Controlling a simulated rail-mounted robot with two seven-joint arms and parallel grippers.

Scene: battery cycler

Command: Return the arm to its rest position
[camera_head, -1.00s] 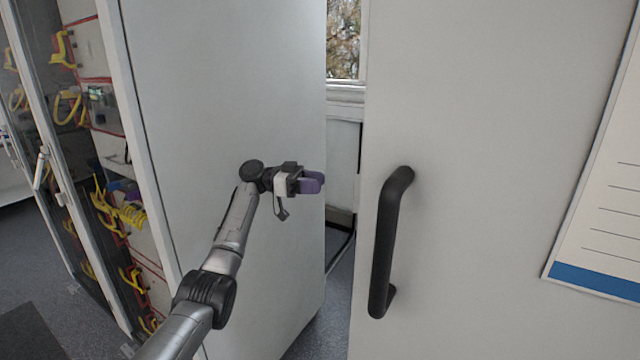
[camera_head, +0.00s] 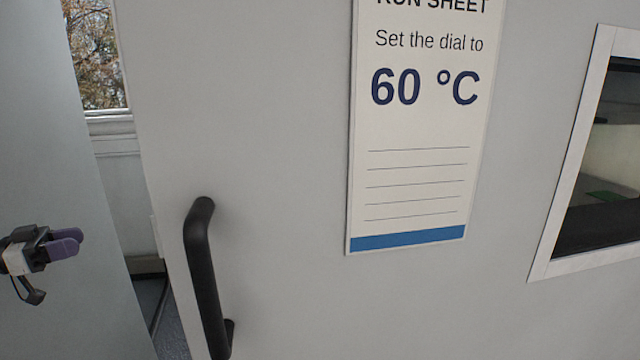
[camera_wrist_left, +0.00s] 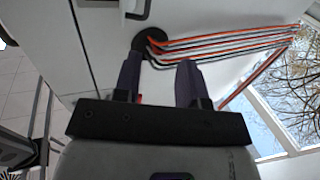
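My left gripper (camera_head: 70,242) shows at the left edge of the head view, in front of a plain grey panel. Its purple fingers point right, and nothing is seen between them. In the left wrist view the gripper (camera_wrist_left: 158,72) has its two fingers clearly apart with an empty gap. The gripper appears clear of the black door handle (camera_head: 205,275), which stands to its right in the head view. My right gripper is in neither view.
The large pale door carries a run sheet (camera_head: 415,190) reading "Set the dial to 60 °C" and a framed window (camera_head: 545,240). A gap with an outside window (camera_head: 97,55) lies left of the door. Orange and grey cables (camera_wrist_left: 220,42) run beyond the fingers in the wrist view.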

